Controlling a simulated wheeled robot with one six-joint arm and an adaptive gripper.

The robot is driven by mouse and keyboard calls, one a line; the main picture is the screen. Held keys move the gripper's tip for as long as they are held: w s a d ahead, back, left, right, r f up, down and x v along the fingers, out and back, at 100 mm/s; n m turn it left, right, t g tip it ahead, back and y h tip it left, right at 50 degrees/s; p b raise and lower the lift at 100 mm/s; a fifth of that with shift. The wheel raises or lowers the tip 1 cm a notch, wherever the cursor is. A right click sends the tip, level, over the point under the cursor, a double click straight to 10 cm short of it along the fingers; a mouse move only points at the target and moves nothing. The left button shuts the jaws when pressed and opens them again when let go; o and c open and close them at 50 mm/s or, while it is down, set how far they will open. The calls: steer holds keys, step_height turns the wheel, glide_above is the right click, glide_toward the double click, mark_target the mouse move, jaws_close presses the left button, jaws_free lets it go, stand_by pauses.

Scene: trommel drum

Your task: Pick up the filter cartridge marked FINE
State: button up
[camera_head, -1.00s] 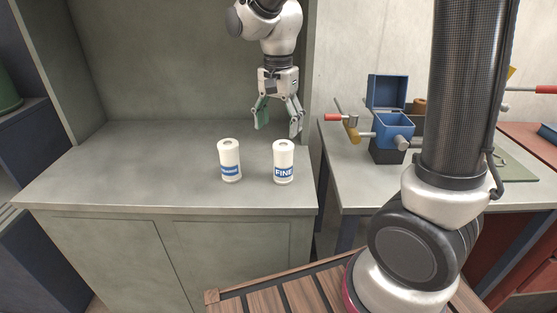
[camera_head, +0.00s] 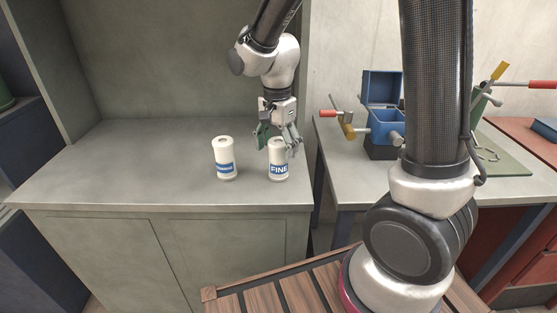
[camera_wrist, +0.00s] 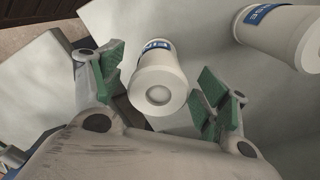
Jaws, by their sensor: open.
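The FINE cartridge (camera_head: 278,164) is a white cylinder with a blue label reading FINE. It stands upright on the grey-green counter, near its right end. In the wrist view the FINE cartridge (camera_wrist: 158,84) lies between my two open fingers, its round end facing the camera. My gripper (camera_head: 276,143) is open at the top of this cartridge, fingers pointing down; the fingers (camera_wrist: 160,85) show green pads, with gaps to the cartridge on both sides. A second white cartridge (camera_head: 224,160) with a blue label stands to its left; it also shows in the wrist view (camera_wrist: 285,32).
The counter (camera_head: 120,170) is clear left of the cartridges, with a cabinet wall behind. A second table (camera_head: 345,185) on the right holds an open blue box (camera_head: 381,124), red-handled fittings (camera_head: 328,114) and a green mat (camera_head: 505,165).

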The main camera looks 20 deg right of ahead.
steer(key=c, duration=1.2)
